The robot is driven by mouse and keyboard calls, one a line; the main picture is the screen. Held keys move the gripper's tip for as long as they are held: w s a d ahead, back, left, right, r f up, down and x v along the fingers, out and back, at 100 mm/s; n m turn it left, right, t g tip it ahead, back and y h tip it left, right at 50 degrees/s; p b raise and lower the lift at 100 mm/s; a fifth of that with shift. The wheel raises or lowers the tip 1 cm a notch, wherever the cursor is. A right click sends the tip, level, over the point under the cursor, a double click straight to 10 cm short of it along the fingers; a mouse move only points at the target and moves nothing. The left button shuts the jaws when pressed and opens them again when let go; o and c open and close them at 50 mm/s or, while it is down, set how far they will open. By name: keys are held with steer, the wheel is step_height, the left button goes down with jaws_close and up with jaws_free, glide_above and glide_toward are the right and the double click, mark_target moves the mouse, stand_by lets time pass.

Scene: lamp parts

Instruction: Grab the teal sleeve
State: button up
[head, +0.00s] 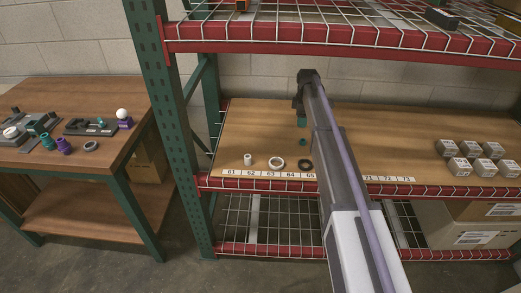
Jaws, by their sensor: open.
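Two small teal pieces show on the wooden shelf board beside my arm. The upper one (302,121) is just below my gripper (300,108), and the lower one (302,141) is a little nearer the shelf's front. I cannot tell which of them is a sleeve, or whether the upper one touches my gripper. My arm reaches over the shelf from the lower right, with its wrist bent down. My gripper is open; its fingertips are small and unclear. Another teal ring-like piece (47,142) stands on the left table.
A white cylinder (248,159), a white ring (277,163) and a black ring (306,164) stand near the numbered front strip. Several white boxes (460,166) sit at the right. A green post (172,110) and an upper wire shelf (330,33) frame the space. The left table (100,165) holds more parts.

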steer(key=d+n, duration=0.2)
steer(key=b, duration=0.6)
glide_above(303, 144)
steer(key=w, duration=0.1)
steer(key=f, duration=0.5)
steer(key=shift+d, duration=0.25)
steer(key=f+b, duration=0.2)
steer(key=f, duration=0.1)
steer(key=f+b, duration=0.3)
steer(key=shift+w+a, duration=0.15)
steer(key=shift+a, duration=0.05)
steer(key=shift+r, duration=0.25)
steer(key=c, duration=1)
